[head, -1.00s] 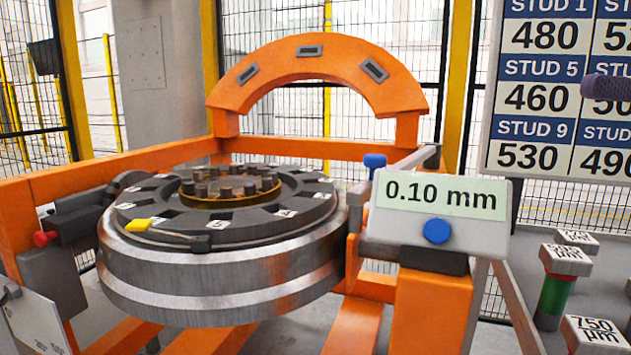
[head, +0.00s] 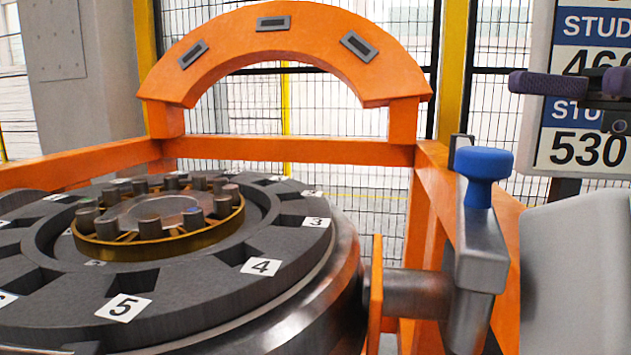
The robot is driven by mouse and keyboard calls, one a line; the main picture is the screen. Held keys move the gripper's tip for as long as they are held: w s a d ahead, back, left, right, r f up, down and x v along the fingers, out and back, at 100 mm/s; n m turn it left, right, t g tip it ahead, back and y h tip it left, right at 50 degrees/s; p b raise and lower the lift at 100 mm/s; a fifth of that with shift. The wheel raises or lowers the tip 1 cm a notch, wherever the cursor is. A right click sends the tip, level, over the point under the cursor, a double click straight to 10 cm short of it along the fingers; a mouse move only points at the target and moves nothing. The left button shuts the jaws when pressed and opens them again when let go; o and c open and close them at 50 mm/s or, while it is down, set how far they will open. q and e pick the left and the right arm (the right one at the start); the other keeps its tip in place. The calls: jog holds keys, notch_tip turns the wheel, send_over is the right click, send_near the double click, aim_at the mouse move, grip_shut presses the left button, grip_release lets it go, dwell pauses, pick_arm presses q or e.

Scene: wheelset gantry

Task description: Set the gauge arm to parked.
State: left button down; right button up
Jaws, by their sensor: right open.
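A grey upright arm piece (head: 481,248) with a blue knob (head: 484,172) on top stands at the right side of the wheelset in the head view. It looks like the gauge arm, but its label or position marks do not show. A short round shaft (head: 415,294) joins it on the wheel side. My right gripper (head: 597,92) is at the right edge, with dark purple fingers spread apart and nothing between them. It is up and to the right of the blue knob, apart from it in the picture. My left gripper is out of view.
The dark numbered ring (head: 200,290) on the wheel, with a brass hub of several studs (head: 150,235), fills the lower left. An orange arch (head: 290,45) and orange rails (head: 290,150) stand behind. A stud board (head: 585,150) is at right. A pale grey surface (head: 580,270) blocks the lower right.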

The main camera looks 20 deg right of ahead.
pick_arm(q)
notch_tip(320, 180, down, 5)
jog(key=b, duration=0.3)
pick_arm(e)
send_near(501, 151)
jog(key=shift+w+a+f, duration=0.2)
jog(key=shift+w+a, duration=0.1)
jog(key=shift+a, duration=0.35)
jog(key=a+p, duration=0.4)
jog(key=a, duration=0.4)
jog(key=shift+a+r, duration=0.15)
jog(key=shift+a, duration=0.2)
pick_arm(q)
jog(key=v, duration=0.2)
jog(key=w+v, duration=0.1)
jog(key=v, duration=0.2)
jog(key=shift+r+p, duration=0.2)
jog(key=shift+p, duration=0.1)
pick_arm(e)
jog(key=shift+a, duration=0.4)
jog(key=shift+c, duration=0.3)
grip_shut()
